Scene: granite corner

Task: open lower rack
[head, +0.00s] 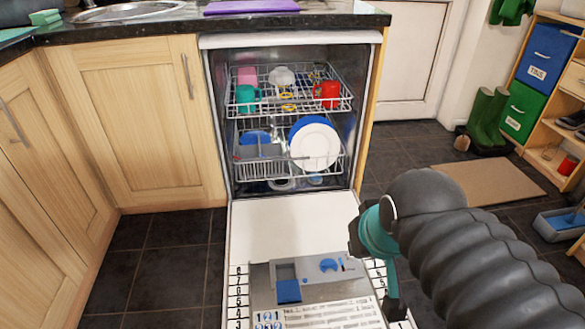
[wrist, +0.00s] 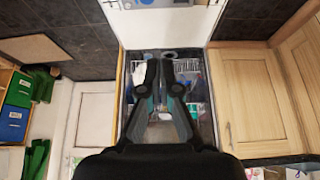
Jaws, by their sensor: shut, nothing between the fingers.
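The dishwasher (head: 214,115) stands open with its door (head: 290,225) folded down flat. Its lower rack (head: 262,170) is inside the tub, holding a white plate, blue plates and a grey basket. My gripper (head: 396,308) is shut and empty, over the right part of the lowered door and outside the tub. It is apart from the lower rack. In the wrist view my shut gripper (wrist: 161,64) points toward the dishwasher, which appears upside down there, and its fingers hide part of the tub and racks.
The upper rack (head: 292,106) sits in the tub above, holding mugs and cups. Wooden cabinets (head: 128,120) flank the left side under a dark counter (head: 330,20). A brown mat (head: 485,182), green boots (head: 488,120) and a shelf with bins are at the right.

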